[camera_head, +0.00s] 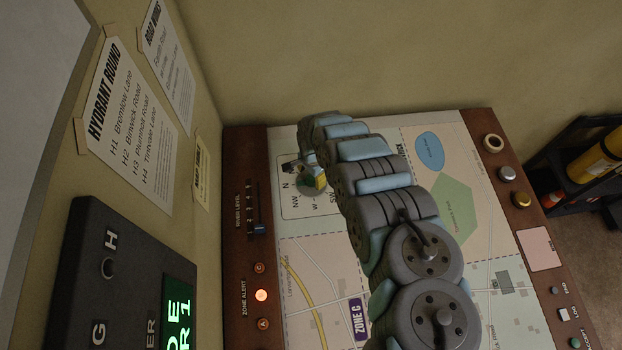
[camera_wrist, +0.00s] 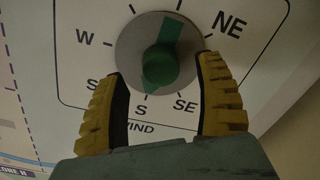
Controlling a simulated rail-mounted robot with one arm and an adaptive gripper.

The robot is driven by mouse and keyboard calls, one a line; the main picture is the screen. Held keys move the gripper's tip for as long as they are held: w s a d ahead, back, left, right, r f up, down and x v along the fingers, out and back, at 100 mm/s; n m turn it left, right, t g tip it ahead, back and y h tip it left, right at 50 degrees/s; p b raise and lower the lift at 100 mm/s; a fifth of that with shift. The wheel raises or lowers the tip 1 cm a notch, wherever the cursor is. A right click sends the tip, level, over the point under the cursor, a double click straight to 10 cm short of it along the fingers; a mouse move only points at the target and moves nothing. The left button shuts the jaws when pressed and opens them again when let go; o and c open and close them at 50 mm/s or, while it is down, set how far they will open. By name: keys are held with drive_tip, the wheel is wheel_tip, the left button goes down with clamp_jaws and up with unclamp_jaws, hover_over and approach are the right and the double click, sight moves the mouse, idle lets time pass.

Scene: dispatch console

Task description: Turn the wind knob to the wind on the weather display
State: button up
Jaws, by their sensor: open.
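The wind knob (camera_wrist: 162,62) is green, on a grey round dial in a compass frame marked W, S, SE and NE, with "WIND" below. Its green bar runs up and slightly right, towards an upper tick whose label is out of view; I cannot tell which end is the pointer. My gripper (camera_wrist: 163,72) is open, its yellow fingers left and right of the knob's lower side; I see no clear contact. In the head view the wind knob (camera_head: 313,181) is partly hidden by my arm, beside N, NW and W labels. I cannot identify a weather display.
The console's map panel (camera_head: 475,150) lies around the dial. A river level slider (camera_head: 260,229) and a lit zone alert button (camera_head: 261,295) are on its left edge. A dark unit with a green screen (camera_head: 178,312) stands at lower left. Knobs (camera_head: 493,143) line the right edge.

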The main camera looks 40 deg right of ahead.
sight(311, 179)
drive_tip(key=shift+a+f, duration=0.1)
drive_tip(key=shift+f, duration=0.6)
drive_tip(key=shift+w+f, duration=0.15)
drive_tip(key=shift+f, duration=0.65)
drive_tip(key=c, duration=1.2)
